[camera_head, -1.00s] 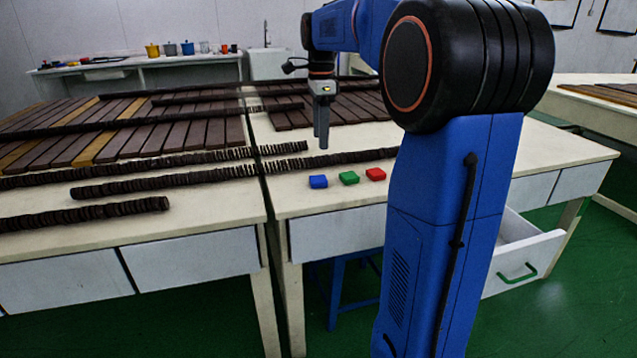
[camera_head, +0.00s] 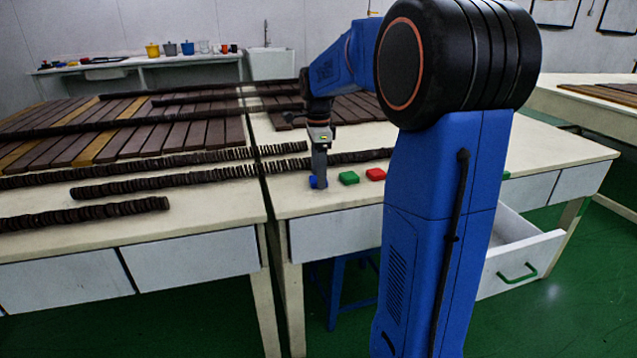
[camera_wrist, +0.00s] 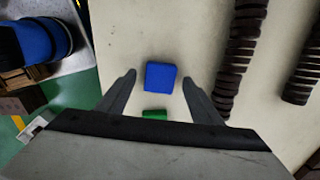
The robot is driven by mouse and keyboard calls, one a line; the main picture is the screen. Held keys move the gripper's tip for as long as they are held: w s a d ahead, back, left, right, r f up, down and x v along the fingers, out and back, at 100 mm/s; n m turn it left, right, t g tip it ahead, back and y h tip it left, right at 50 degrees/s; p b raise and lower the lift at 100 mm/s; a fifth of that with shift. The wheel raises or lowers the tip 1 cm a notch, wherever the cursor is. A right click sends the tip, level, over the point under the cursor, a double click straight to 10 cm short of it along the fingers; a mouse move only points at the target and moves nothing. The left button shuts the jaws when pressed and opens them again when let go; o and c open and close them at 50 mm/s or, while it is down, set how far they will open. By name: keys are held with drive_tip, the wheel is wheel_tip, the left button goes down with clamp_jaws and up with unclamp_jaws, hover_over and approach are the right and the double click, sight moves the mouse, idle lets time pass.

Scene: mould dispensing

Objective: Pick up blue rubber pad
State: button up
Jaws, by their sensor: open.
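The blue rubber pad (camera_head: 312,182) lies on the pale table top, at the left end of a short row of pads. In the head view my gripper (camera_head: 320,184) is lowered over it and partly hides it. In the wrist view the blue pad (camera_wrist: 160,76) sits between the two fingertips of my gripper (camera_wrist: 160,77), with a gap on each side. The jaws are open and hold nothing.
A green pad (camera_head: 349,178) and a red pad (camera_head: 376,174) lie to the right of the blue one. Rows of dark discs (camera_head: 170,182) lie behind and to the left. An open drawer (camera_head: 522,255) juts out at the right.

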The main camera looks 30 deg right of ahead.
drive_tip(key=shift+f, duration=0.25)
drive_tip(key=c, duration=1.2)
drive_tip(key=shift+o, duration=0.2)
